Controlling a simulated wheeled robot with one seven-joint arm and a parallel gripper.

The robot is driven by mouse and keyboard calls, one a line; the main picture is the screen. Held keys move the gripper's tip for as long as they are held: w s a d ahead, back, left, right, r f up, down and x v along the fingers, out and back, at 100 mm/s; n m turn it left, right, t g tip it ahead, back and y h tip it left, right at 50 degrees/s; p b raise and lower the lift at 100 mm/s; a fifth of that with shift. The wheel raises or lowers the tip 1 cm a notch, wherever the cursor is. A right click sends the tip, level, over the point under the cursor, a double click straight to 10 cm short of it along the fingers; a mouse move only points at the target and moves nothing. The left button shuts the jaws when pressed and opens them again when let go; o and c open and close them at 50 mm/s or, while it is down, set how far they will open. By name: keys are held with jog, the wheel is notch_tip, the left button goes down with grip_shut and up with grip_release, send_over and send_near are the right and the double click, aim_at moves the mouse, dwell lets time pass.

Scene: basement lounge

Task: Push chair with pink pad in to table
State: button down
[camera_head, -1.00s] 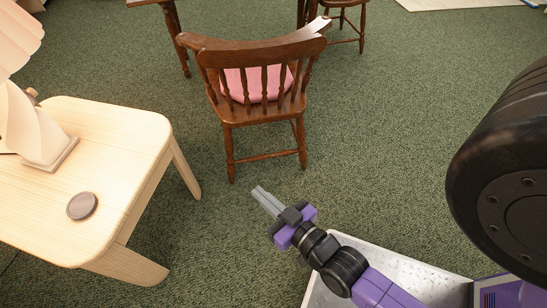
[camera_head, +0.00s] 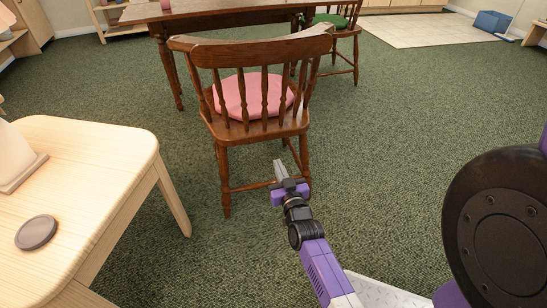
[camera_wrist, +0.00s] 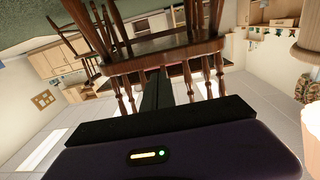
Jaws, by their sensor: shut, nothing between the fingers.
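The wooden chair (camera_head: 250,50) with a pink pad (camera_head: 254,98) stands upright with its back to me. Its far side faces the dark wooden table (camera_head: 215,10), and its back stands out from the table's near edge. My gripper (camera_head: 280,166) is shut and empty, low behind the chair, below seat height and close to its rear right leg. I cannot tell whether it touches the chair. In the wrist view, which appears upside down, the shut fingers (camera_wrist: 163,88) overlap the chair's seat and back spindles (camera_wrist: 165,52). The pad is mostly hidden there.
A pale side table (camera_head: 90,170) with a dark round disc (camera_head: 37,232) stands close on the left. A second chair with a green pad (camera_head: 328,20) stands at the table's right. Green carpet is open to the right of the chair. A blue box (camera_head: 492,21) lies far off.

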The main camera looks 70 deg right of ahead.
jog(key=shift+p+x, duration=1.35)
jog(key=shift+x, duration=3.85)
